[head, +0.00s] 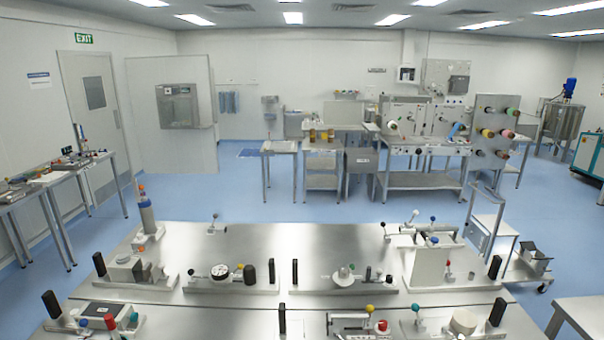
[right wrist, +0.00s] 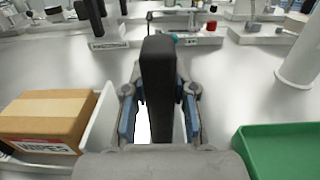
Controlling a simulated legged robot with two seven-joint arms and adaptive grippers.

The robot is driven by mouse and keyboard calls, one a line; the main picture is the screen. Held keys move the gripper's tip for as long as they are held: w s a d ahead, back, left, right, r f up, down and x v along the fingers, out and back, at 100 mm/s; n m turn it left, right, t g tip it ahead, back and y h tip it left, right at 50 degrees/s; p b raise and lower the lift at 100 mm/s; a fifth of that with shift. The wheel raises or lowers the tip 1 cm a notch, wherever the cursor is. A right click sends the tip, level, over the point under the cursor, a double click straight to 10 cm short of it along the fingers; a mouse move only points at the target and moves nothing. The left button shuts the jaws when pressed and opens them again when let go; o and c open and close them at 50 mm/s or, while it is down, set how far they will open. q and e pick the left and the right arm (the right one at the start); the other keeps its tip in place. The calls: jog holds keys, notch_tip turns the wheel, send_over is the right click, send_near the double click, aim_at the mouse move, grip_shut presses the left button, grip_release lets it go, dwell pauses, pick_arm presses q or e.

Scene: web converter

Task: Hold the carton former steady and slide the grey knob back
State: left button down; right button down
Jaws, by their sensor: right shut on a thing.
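In the right wrist view my right gripper (right wrist: 160,100) is closed around a black upright handle (right wrist: 158,62), with a blue-padded finger on each side of it. The base below the handle is mostly hidden by the gripper. In the head view several bench fixtures with black upright handles stand on the steel table (head: 240,238). I cannot tell which is the carton former, or pick out the grey knob for certain. One fixture at the right has a white upright plate (head: 427,268). Neither gripper shows in the head view, and my left gripper is in no view.
The right wrist view shows a brown wipes box (right wrist: 48,118) in a white tray at the left and a green tray (right wrist: 275,150) at the right. A fixture with a red knob (right wrist: 212,26) is ahead. A white cylinder (right wrist: 299,58) stands at the right.

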jog(key=c, duration=1.1)
grip_release()
jog(key=shift+d+f, duration=0.1)
jog(key=shift+f, duration=0.1)
jog(key=shift+c, duration=0.2)
jog(key=shift+o, duration=1.4)
jog(key=shift+w+r, duration=0.1)
jog(key=s, duration=1.2)
